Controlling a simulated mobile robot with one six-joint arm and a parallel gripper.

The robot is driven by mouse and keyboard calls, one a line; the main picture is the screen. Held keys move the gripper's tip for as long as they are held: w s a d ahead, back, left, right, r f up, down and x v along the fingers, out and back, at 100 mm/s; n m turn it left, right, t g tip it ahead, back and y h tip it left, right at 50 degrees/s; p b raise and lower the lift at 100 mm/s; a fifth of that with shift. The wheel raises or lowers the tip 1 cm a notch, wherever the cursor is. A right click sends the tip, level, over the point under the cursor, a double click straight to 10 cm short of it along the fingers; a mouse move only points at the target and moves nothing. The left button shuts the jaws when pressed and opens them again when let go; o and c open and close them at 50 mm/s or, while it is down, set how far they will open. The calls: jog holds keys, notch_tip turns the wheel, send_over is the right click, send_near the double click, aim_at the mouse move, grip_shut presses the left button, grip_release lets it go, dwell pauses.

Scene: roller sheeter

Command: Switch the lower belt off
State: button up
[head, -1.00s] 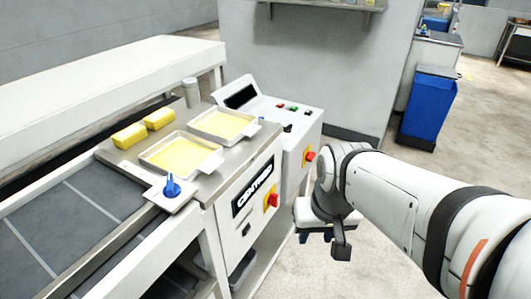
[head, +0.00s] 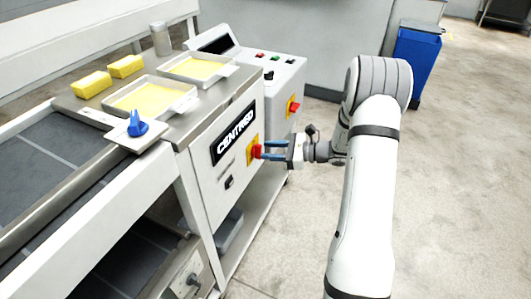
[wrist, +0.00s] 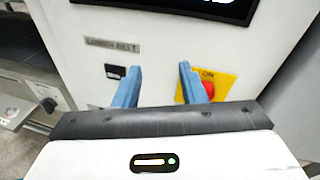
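The "LOWER BELT" label (wrist: 112,45) is on the white front panel (head: 205,150) of the machine. Below the label is a small black switch (wrist: 115,71); it also shows in the head view (head: 229,182). To its right, a red knob (wrist: 208,88) sits on a yellow plate (wrist: 225,84) marked "ON"; the plate also shows in the head view (head: 253,149). My gripper (head: 264,150) is in front of the panel by the yellow plate. Its blue fingers (wrist: 160,68) are apart and empty. The right finger partly covers the plate. Contact cannot be told.
A control box (head: 284,85) with another red switch (head: 293,106) stands beyond. The floor (head: 450,200) at right is clear.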

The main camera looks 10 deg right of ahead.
aim_at(261, 147)
jog(key=w+d+f+m+t+b, duration=0.1)
jog(key=w+d+f+m+t, duration=0.3)
jog(key=d+f, duration=0.15)
jog(key=x, duration=0.8)
jog(key=shift+s+f, duration=0.1)
jog(key=shift+f, duration=0.25)
jog(key=shift+c, duration=0.4)
